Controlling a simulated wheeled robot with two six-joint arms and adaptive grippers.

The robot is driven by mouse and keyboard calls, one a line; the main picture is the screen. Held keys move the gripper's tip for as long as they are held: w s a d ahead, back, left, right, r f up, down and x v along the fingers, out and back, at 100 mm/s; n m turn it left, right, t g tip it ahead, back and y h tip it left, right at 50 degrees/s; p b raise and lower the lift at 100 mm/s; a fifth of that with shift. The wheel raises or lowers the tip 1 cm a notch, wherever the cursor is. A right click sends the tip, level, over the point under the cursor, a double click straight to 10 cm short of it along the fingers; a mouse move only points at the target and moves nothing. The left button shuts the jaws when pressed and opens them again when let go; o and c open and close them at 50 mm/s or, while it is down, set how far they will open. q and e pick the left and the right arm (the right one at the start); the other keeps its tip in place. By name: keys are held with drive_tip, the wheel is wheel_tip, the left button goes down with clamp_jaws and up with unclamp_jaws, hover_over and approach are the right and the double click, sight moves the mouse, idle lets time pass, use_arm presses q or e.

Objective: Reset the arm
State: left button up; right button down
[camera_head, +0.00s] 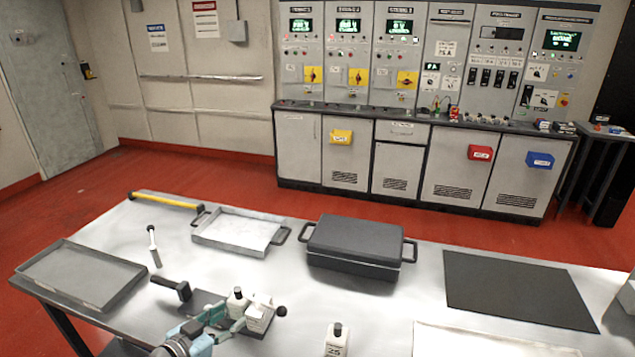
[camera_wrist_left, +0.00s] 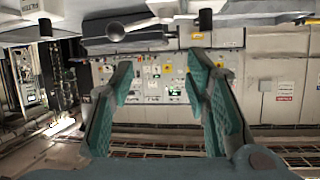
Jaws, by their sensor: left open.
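My left gripper (camera_head: 238,316) shows at the lower middle left of the head view, above the near part of the metal table (camera_head: 300,318). Its teal fingers are beside a small white bottle-like item (camera_head: 259,316), and I cannot tell from this view whether they touch it. In the left wrist view, which is upside down, the same gripper (camera_wrist_left: 160,85) has its two teal fingers spread wide with nothing between them. My right gripper is not in view.
The table holds a grey tray (camera_head: 78,278), a white handled tray (camera_head: 237,231), a black lidded case (camera_head: 358,246), a black mat (camera_head: 518,290), a yellow-handled tool (camera_head: 165,201) and a white bottle (camera_head: 337,342). Control cabinets (camera_head: 400,150) stand behind, across red floor.

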use_arm(q)
wheel_tip(320, 180, up, 10)
drive_tip(key=s+a+r+n+t+y, duration=0.1)
drive_tip(key=s+a+n+t+y, duration=0.15)
drive_tip(key=t, duration=0.45)
drive_tip(key=s+a+f+n+g+y, duration=0.3)
drive_tip(key=s+a+n+g+y, duration=0.1)
drive_tip(key=s+a+n+y, duration=0.6)
drive_tip(key=s+d+f+m+g+h, duration=0.35)
drive_tip(key=s+f+g, duration=0.3)
drive_tip(key=s, duration=0.35)
drive_tip(key=s+d+f+m+g+h, duration=0.2)
drive_tip(key=s+d+f+m+g, duration=0.25)
drive_tip(key=s+f, duration=0.4)
drive_tip(key=s+a+f+g+b, duration=0.1)
drive_tip(key=s+f, duration=0.2)
drive_tip(key=f, duration=0.9)
drive_tip(key=s+f+g+b, duration=0.1)
drive_tip(key=s+f, duration=0.1)
drive_tip(key=f, duration=1)
drive_tip(key=s+f+g+b, duration=0.1)
drive_tip(key=s+f, duration=0.9)
drive_tip(key=s, duration=0.2)
drive_tip(key=shift+s+a+f+n, duration=0.2)
drive_tip(key=shift+f+n, duration=0.1)
drive_tip(key=shift+n, duration=0.15)
drive_tip(key=shift+s, duration=0.25)
drive_tip(key=shift+c, duration=0.4)
